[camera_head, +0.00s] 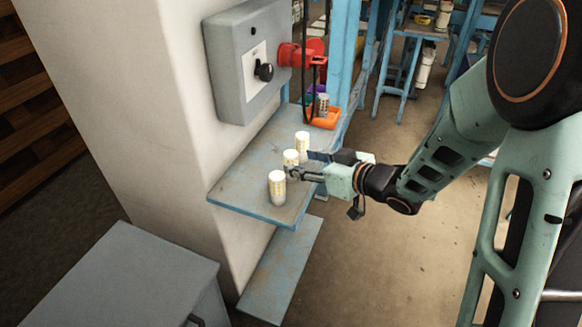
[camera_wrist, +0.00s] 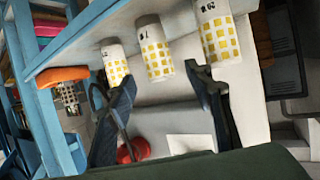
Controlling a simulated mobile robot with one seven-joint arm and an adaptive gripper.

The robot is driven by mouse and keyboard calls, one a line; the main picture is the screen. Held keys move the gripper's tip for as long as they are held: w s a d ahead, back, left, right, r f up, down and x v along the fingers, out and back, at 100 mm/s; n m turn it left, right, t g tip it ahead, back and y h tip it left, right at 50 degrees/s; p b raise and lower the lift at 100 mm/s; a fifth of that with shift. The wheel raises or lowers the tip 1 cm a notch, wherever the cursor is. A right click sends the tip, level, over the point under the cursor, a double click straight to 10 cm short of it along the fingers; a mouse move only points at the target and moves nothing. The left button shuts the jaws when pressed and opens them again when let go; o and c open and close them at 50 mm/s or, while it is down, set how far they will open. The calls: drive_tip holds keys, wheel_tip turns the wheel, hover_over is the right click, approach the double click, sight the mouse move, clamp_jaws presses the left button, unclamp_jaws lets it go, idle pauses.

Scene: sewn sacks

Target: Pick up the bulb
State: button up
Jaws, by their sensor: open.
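Three white cylindrical bulbs with yellow square patches stand on a blue-edged grey shelf: a near one (camera_head: 277,188), a middle one (camera_head: 290,158) and a far one (camera_head: 302,142). My gripper (camera_head: 302,164) reaches in from the right at the middle bulb, fingers apart. In the wrist view, the middle bulb (camera_wrist: 154,50) lies ahead between the two open fingertips (camera_wrist: 143,78). The near bulb (camera_wrist: 218,32) is beyond the right finger and the far bulb (camera_wrist: 114,64) is by the left finger. I cannot tell whether a finger touches a bulb.
An orange tray (camera_head: 325,119) with another patterned cylinder (camera_head: 323,103) sits at the shelf's far end. A grey switch box (camera_head: 245,62) with a red plug (camera_head: 300,55) hangs on the pillar above. A grey cabinet (camera_head: 120,275) stands front left.

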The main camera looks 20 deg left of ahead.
sight(296, 159)
drive_tip(key=x, duration=0.5)
drive_tip(key=shift+w+a, duration=0.15)
drive_tip(key=shift+r, duration=0.1)
drive_tip(key=c, duration=1.3)
